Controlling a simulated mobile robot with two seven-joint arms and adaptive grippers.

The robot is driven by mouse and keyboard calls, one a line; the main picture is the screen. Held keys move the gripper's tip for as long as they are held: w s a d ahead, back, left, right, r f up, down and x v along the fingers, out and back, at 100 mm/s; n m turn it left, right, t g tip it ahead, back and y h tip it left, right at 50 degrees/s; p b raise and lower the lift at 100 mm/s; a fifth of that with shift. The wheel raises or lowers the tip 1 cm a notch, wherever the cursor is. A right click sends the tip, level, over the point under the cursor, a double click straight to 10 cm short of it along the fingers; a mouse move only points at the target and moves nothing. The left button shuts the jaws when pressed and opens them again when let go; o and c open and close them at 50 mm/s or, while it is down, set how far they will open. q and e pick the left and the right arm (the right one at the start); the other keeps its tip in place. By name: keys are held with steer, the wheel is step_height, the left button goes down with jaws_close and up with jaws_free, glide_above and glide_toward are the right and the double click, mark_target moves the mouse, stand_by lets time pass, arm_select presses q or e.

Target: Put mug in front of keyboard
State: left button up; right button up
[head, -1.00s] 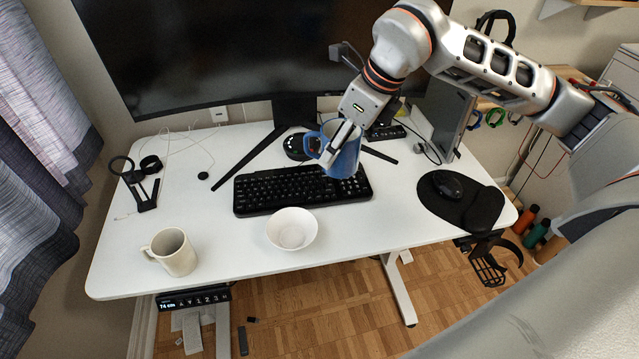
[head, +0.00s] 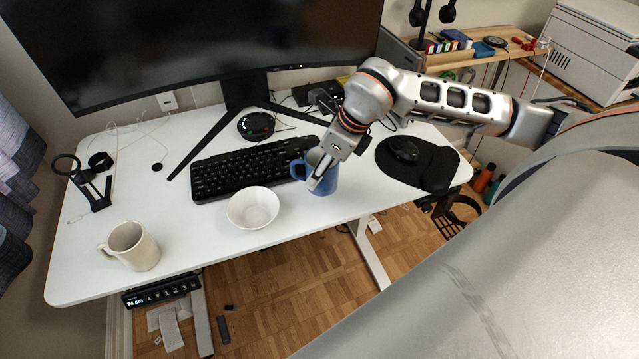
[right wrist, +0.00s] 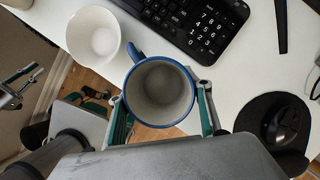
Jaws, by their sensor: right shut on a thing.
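A blue mug (head: 327,182) is at the front right end of the black keyboard (head: 240,171), close to the desk's front edge. My right gripper (head: 318,186) is shut on the mug's wall. In the right wrist view the mug (right wrist: 160,92) is upright and empty, with its handle towards the keyboard and bowl. I cannot tell whether its base touches the desk. A cream mug (head: 134,247) stands at the front left of the desk. What looks like my left gripper (right wrist: 16,88) is at the left edge of the right wrist view; its jaw state is unclear.
A white bowl (head: 253,208) stands in front of the keyboard, left of the blue mug. A mouse (head: 404,149) lies on a black pad (head: 430,168) to the right. The monitor (head: 215,45) stands behind. Bare desk lies between the cream mug and the bowl.

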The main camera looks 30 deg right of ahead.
mark_target(320, 185)
steer(key=shift+f, duration=2.65)
steer(key=shift+f+b, duration=0.2)
steer(key=shift+b, duration=0.1)
steer(key=o, duration=1.3)
